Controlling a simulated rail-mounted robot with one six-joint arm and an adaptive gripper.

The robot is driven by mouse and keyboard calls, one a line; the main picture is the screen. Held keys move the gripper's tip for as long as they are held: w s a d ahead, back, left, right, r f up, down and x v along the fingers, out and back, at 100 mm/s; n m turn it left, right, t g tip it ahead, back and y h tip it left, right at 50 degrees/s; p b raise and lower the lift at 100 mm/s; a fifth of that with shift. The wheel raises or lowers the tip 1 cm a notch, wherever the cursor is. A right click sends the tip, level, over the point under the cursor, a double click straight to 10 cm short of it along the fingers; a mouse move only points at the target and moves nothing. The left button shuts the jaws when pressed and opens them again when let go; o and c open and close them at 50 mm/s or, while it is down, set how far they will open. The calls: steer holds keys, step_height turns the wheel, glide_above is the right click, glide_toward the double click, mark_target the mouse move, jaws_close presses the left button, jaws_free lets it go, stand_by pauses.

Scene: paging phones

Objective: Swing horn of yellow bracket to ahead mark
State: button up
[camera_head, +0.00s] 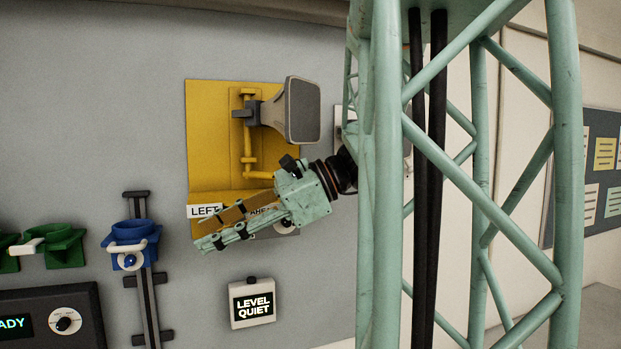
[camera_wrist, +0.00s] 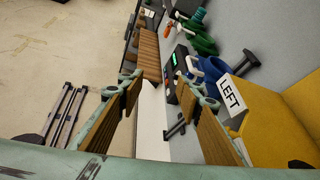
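The yellow bracket (camera_head: 214,140) is fixed to the grey wall. Its grey horn (camera_head: 302,110) sits on a yellow post, with its flared mouth turned to the right. A LEFT label (camera_head: 204,211) is at the bracket's lower left; an AHEAD label (camera_head: 262,211) beside it is partly hidden by my gripper. My gripper (camera_head: 207,235) is in front of the bracket's lower edge, below the horn, pointing left. In the wrist view my gripper (camera_wrist: 167,85) has its fingers well apart with nothing held. The bracket (camera_wrist: 285,115) and LEFT label (camera_wrist: 231,95) lie right of the fingers; the horn is out of that view.
A blue holder (camera_head: 130,240) on a vertical rail and green holders (camera_head: 55,245) are left of the bracket. A LEVEL QUIET box (camera_head: 252,303) is below, a dark console (camera_head: 50,318) at lower left. My lattice arm covers the right.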

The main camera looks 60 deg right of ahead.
steer(key=s+d+r+m+t+h, duration=0.2)
steer(key=s+d+m, duration=0.2)
steer(key=d, duration=0.5)
steer(key=s+d+r+m+t+h+p, duration=0.1)
steer(key=s+d+r+m+t+h, duration=0.1)
steer(key=s+d+m, duration=0.3)
steer(key=s+d+r+m+t+h+p, duration=0.1)
steer(key=s+d+r+m+t+h, duration=0.2)
steer(key=s+d, duration=0.6)
steer(key=d+r+m, duration=0.1)
steer(key=d, duration=0.5)
steer(key=shift+s+d+t, duration=0.25)
steer(key=shift+s+t, duration=0.05)
steer(key=shift+w, duration=0.1)
steer(key=shift+w+a+p, duration=0.15)
steer(key=shift+w+p, duration=0.2)
steer(key=shift+w, duration=1.9)
steer(key=shift+w+a+p, duration=0.15)
steer(key=shift+w+p, duration=0.15)
steer(key=shift+w, duration=1.95)
steer(key=shift+w+a+p, duration=0.15)
steer(key=shift+w+p, duration=0.2)
steer(key=shift+w, duration=1.9)
steer(key=shift+c, duration=0.7)
jaws_close()
steer(key=shift+m, duration=0.3)
